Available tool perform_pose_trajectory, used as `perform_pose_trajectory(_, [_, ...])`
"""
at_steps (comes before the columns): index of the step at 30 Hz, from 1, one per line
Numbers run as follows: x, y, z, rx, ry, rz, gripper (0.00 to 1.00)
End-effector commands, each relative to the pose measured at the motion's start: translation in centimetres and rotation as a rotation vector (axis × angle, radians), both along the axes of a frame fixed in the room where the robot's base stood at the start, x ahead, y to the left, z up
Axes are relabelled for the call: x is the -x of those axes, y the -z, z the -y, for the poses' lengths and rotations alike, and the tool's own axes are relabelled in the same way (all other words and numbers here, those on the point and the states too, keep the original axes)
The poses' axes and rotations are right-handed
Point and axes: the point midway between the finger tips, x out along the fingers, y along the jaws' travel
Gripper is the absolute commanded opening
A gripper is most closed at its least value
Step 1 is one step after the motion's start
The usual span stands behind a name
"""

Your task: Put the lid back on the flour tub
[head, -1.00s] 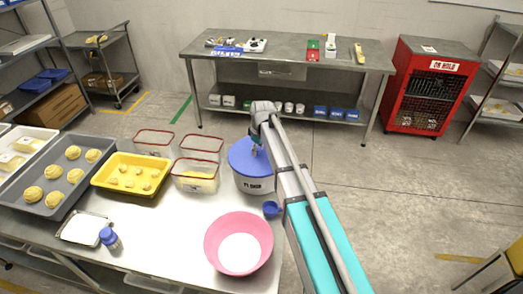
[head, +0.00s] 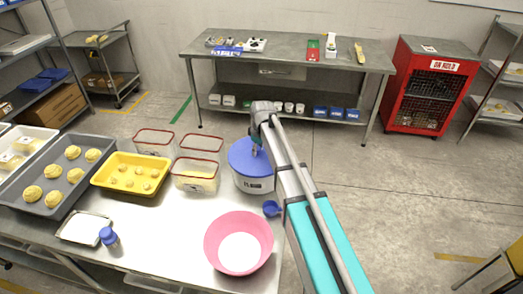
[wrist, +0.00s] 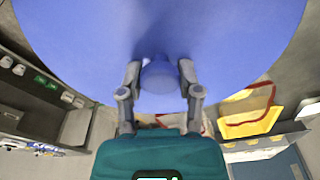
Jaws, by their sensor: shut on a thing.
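The flour tub (head: 255,184) is a white round tub with a dark label, standing at the right end of the steel table. Its blue lid (head: 241,155) lies over the tub's mouth in the head view; whether it is fully seated I cannot tell. In the wrist view the lid (wrist: 80,35) fills the top of the picture. My gripper (wrist: 160,82) is shut on the lid's blue knob (wrist: 157,76), one finger on each side. In the head view my gripper (head: 256,147) is partly hidden by my arm.
A pink bowl (head: 265,232) of white powder and a blue scoop (head: 271,208) are in front of the tub. Red-rimmed containers (head: 197,185) and a yellow tray (head: 108,185) are to its left. Bare tabletop (head: 165,230) shows left of the bowl.

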Motion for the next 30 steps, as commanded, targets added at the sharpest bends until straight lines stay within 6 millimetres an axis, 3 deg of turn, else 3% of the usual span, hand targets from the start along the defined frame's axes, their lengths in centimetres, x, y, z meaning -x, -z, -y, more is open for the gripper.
perform_pose_trajectory(25, [-0.01, 0.04, 0.06, 0.0, 0.001, 0.0, 0.0])
perform_pose_trajectory(26, [-0.01, 0.04, 0.06, 0.0, 0.001, 0.0, 0.51])
perform_pose_trajectory(30, [0.0, 0.04, 0.07, 0.0, 0.001, 0.0, 0.77])
